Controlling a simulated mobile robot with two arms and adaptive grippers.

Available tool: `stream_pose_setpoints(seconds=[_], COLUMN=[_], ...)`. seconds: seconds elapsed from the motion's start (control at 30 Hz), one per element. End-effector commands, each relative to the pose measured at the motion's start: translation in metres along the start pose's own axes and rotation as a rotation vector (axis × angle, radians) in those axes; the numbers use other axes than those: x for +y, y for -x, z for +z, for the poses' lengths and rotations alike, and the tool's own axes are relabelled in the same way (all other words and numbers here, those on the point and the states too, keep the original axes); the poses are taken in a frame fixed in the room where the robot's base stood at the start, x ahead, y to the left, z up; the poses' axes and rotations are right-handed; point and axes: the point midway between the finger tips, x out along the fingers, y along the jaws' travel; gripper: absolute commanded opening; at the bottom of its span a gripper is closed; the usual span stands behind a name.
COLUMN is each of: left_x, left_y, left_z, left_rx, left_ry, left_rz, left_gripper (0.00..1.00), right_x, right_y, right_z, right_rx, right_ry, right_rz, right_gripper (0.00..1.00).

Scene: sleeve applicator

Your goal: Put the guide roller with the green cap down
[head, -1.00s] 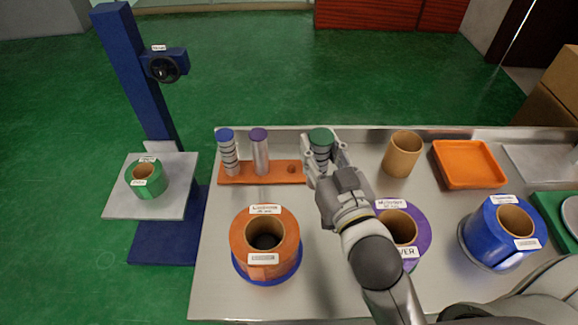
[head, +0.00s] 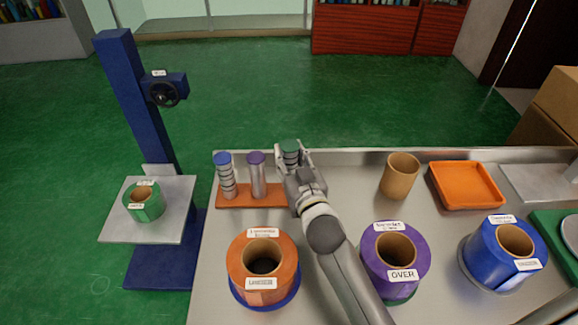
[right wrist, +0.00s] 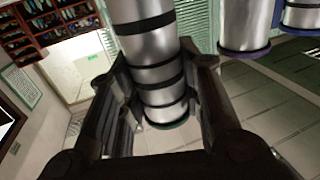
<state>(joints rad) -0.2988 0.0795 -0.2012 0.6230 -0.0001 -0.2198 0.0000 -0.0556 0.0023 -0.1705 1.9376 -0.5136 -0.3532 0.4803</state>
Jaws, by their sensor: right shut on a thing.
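The guide roller with the green cap (head: 290,146) is upright in my right gripper (head: 293,165), at the right end of the orange rack (head: 245,196). In the right wrist view, the silver, black-banded roller (right wrist: 155,58) sits between the fingers (right wrist: 160,95), with a green edge at its capped end. The gripper hides the roller's lower end and the rack's right end, so I cannot tell whether it touches the rack. A purple-capped roller (head: 257,177) and a blue-capped, banded roller (head: 226,178) stand on the rack to the left. My left gripper is out of view.
Orange (head: 262,262), purple (head: 394,257) and blue (head: 502,252) label rolls stand along the front of the metal table. A brown tube (head: 400,177) and an orange tray (head: 466,186) are at the back right. A blue stand (head: 140,105) holds a green roll (head: 144,204).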

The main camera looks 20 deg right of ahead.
Motion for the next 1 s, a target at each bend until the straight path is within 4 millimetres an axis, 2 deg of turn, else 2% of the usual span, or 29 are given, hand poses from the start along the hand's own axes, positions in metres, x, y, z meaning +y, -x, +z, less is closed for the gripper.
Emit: stream_pose_setpoints(seconds=[0.13, 0.3, 0.57, 0.6, 0.7, 0.73, 1.0], left_x=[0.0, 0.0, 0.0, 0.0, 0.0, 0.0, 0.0], left_y=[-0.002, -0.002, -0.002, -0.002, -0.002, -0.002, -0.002], left_z=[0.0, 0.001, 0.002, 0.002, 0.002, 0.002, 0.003], left_rx=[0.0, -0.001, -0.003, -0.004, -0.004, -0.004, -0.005], left_ry=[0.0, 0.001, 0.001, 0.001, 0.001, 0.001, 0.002], left_rz=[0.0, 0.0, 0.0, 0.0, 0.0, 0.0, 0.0], left_gripper=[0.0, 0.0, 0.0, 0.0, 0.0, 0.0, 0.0], right_x=[-0.001, -0.001, -0.001, -0.001, -0.001, -0.001, -0.001], right_y=[-0.008, -0.006, -0.006, -0.006, -0.006, -0.006, -0.006], right_z=[0.011, 0.034, 0.037, 0.038, 0.038, 0.038, 0.038], right_rx=[-0.001, -0.001, 0.001, -0.001, -0.001, 0.0, 0.0], right_ry=[0.001, -0.001, 0.0, 0.0, 0.0, 0.0, 0.0], right_rz=[0.0, 0.0, -0.001, -0.001, -0.001, -0.001, -0.001], right_gripper=[0.06, 0.06, 0.06, 0.39, 0.51, 0.55, 0.55])
